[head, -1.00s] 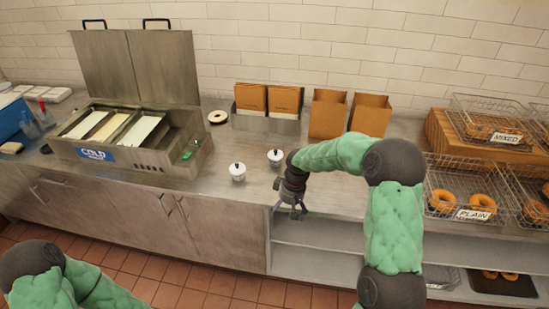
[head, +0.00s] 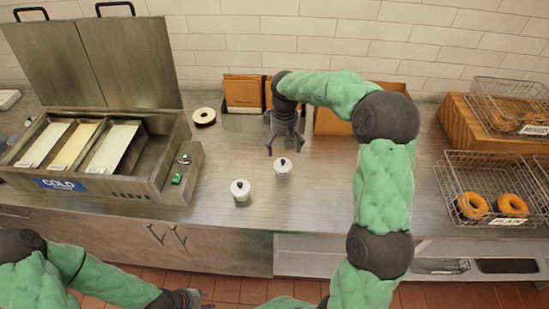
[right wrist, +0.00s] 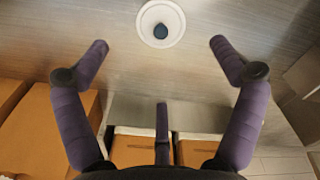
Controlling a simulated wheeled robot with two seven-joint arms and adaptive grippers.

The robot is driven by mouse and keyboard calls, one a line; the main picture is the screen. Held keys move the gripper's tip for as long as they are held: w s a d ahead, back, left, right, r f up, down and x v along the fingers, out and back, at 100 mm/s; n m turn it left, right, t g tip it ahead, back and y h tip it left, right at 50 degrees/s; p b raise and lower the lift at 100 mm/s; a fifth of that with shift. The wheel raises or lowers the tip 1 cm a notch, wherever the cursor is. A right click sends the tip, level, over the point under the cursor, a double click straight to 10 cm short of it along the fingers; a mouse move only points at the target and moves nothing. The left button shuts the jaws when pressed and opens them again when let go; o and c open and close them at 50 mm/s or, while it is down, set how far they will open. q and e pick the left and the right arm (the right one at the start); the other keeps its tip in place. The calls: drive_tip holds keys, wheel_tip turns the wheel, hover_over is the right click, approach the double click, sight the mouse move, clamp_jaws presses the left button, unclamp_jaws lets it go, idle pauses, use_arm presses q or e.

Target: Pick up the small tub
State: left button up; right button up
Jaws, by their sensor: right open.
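Two small white tubs with dark knobs on their lids stand upright on the steel counter: a front-left tub (head: 240,191) and a back-right tub (head: 282,170). My right gripper (head: 285,147) is open and empty, pointing down just behind the back-right tub in the head view. In the right wrist view one tub (right wrist: 160,24) shows at the top, centred between and just beyond the spread fingertips of the right gripper (right wrist: 160,45), not touching them. My left gripper (head: 194,298) is low at the bottom edge, in front of the counter; its jaws are unclear.
Brown boxes (head: 244,92) stand behind my right gripper, partly hidden by the arm. A cold unit (head: 150,182) with an open lid is at left, a pale ring (head: 204,117) beside it. Wire baskets with bagels (head: 471,206) are at right. Counter around the tubs is clear.

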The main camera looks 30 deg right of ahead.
sight(283, 160)
drive_tip(key=f, duration=0.3)
drive_tip(key=f+b, duration=0.1)
drive_tip(key=shift+s+f, duration=0.25)
drive_tip(key=shift+f, duration=0.05)
drive_tip(key=shift+s+a+f+b, duration=0.1)
drive_tip(key=shift+f+b, duration=0.3)
drive_tip(key=shift+f, duration=1.05)
drive_tip(key=shift+s+a+f+b, duration=0.1)
drive_tip(key=shift+f+b, duration=0.3)
drive_tip(key=shift+f, duration=1.05)
drive_tip(key=c, duration=1.3)
